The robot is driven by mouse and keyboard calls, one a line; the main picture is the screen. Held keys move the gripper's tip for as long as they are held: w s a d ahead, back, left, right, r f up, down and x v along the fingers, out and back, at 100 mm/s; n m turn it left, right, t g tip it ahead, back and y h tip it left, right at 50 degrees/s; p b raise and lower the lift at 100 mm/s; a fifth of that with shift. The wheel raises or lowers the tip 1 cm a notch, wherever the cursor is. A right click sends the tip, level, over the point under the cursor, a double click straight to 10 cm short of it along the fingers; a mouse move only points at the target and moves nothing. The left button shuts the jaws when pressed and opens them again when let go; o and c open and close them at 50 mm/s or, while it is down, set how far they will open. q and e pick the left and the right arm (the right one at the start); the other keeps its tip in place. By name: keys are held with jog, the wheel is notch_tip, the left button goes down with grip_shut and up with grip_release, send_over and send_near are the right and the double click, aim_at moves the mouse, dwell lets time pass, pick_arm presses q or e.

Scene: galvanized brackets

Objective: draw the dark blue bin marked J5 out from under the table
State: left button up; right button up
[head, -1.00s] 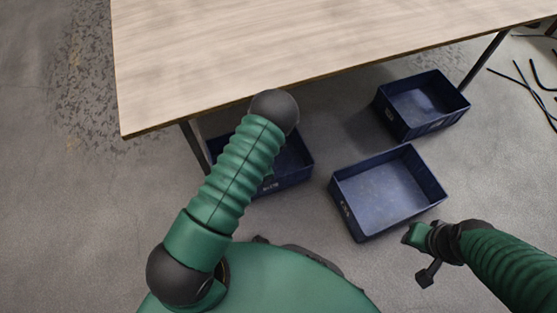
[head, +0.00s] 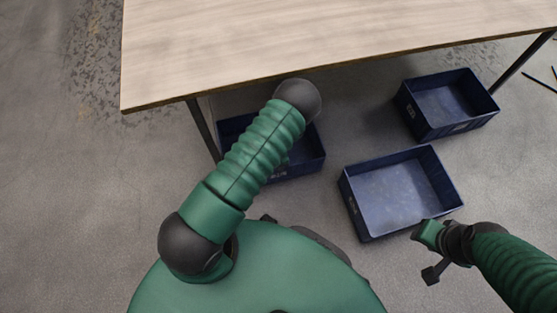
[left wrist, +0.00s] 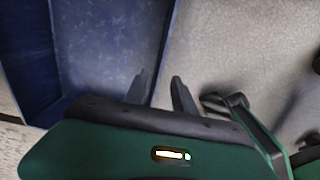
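Three dark blue bins show in the head view. The left bin (head: 307,163) is partly under the table (head: 300,45) and partly hidden by my left arm; its label is too small to read. The middle bin (head: 352,208) stands in front of the table, and the back right bin (head: 462,127) is near the right table leg. My left gripper is hidden in the head view. In the left wrist view its two fingers (left wrist: 160,90) stand apart, one on each side of a blue bin's wall (left wrist: 166,40). My right gripper (head: 428,252) is open and empty beside the middle bin's near right corner.
The table's left leg (head: 203,130) stands beside the left bin, and its right leg (head: 522,62) is behind the back right bin. Dark rods (head: 540,83) lie on the floor at the right. Floor at the left is clear.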

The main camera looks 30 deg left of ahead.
pick_arm(q)
notch_tip(320, 180, down, 11)
jog(key=b, duration=0.6)
jog(key=shift+f, duration=0.1)
grip_shut()
dwell(1.0)
